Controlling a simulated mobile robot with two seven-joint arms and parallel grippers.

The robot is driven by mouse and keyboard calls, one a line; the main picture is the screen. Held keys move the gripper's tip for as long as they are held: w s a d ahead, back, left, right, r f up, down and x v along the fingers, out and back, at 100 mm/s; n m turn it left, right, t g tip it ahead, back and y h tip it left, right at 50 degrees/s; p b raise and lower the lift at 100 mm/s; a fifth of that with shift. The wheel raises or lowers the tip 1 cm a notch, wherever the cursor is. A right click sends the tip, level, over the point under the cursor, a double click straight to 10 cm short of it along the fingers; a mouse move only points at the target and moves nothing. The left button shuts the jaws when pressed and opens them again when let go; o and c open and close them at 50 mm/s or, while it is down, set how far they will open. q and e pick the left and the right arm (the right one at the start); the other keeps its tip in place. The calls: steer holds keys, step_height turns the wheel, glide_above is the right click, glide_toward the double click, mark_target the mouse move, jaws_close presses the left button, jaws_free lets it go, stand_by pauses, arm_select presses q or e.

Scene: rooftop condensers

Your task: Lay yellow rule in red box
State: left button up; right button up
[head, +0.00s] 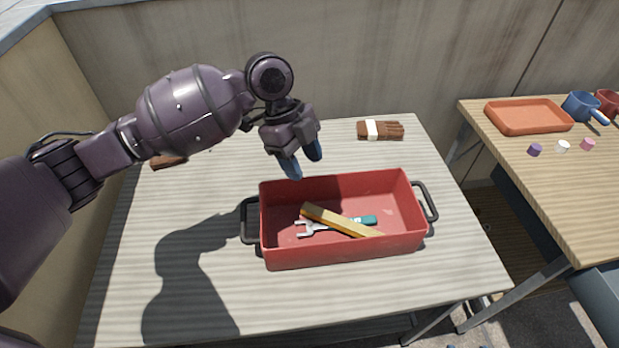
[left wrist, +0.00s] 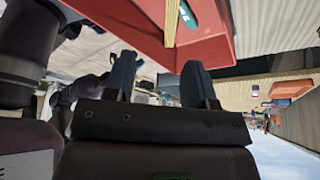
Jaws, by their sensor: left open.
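The red box (head: 345,253) stands on the near table, with a black handle at each end. The yellow rule (head: 335,218) lies inside it, slanting down to the right across a wrench (head: 318,228). A teal-handled tool end (head: 362,220) shows beside the rule. My left gripper (head: 303,167) is open and empty above the box's back left rim, apart from the rule. In the left wrist view the red box (left wrist: 140,30) and part of the yellow rule (left wrist: 171,22) show at the top, beyond the open fingers (left wrist: 155,78). My right gripper is not in view.
A brown bundle with a white band (head: 371,130) lies at the table's back right. Another brown thing (head: 168,162) is partly hidden behind my left arm. A second table at right holds an orange tray (head: 528,117), a blue pot (head: 580,106) and small caps. The table's front is clear.

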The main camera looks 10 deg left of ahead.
arm_select(q)
steer(key=shift+p+v, duration=0.3)
steer(key=shift+v, duration=2.65)
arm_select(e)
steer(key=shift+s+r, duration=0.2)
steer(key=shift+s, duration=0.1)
